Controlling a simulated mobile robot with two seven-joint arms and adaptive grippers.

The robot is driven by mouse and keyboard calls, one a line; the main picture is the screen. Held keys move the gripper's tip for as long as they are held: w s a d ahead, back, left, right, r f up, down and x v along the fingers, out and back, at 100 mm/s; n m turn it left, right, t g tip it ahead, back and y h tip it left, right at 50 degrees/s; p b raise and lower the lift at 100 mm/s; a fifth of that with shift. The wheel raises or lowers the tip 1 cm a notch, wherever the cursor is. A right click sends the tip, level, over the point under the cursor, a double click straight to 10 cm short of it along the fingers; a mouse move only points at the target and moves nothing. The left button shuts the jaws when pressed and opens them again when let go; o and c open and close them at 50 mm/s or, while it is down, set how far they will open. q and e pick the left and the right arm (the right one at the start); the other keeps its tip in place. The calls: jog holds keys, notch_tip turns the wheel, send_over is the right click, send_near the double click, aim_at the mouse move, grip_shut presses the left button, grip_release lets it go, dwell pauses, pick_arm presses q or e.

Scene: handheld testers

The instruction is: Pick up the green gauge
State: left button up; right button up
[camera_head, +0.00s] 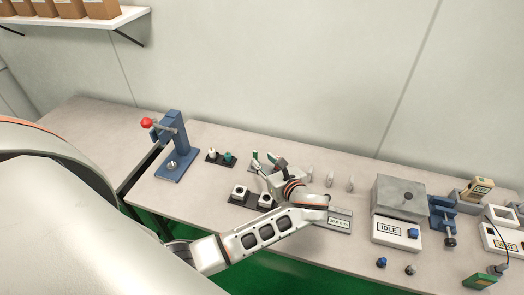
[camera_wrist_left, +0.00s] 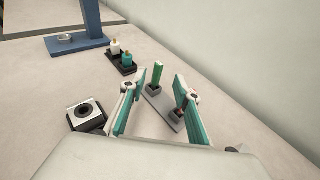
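The green gauge (camera_wrist_left: 158,74) is a slim green cylinder standing upright in a grey holder (camera_wrist_left: 153,92) in the left wrist view. A second, dark gauge with a reddish top (camera_wrist_left: 181,112) stands in the same holder, nearer to me. My left gripper (camera_wrist_left: 155,86) is open, with its teal fingers spread to either side in that picture. The green gauge shows in the gap between them, near the fingertips, with no finger visibly touching it. In the head view my left gripper (camera_head: 264,163) covers part of this area. My right gripper is not in view.
A black tray with a white and a teal piece (camera_wrist_left: 122,63) lies beyond the gauge holder. A blue press (camera_head: 174,145) stands at left. A dark block with white-topped sockets (camera_head: 239,191) lies in front. Several pale pins (camera_head: 329,179) and the IDLE tester (camera_head: 397,232) are to the right.

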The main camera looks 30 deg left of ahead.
aim_at(256, 156)
pick_arm(q)
jog(key=shift+w+a+f, duration=0.15)
jog(key=shift+w+a, duration=0.1)
jog(key=shift+a, duration=0.55)
jog(key=x, duration=0.2)
jog(key=f+x, duration=0.1)
jog(key=x, duration=0.2)
jog(key=shift+w+a, duration=0.1)
jog(key=shift+w, duration=0.05)
grip_shut()
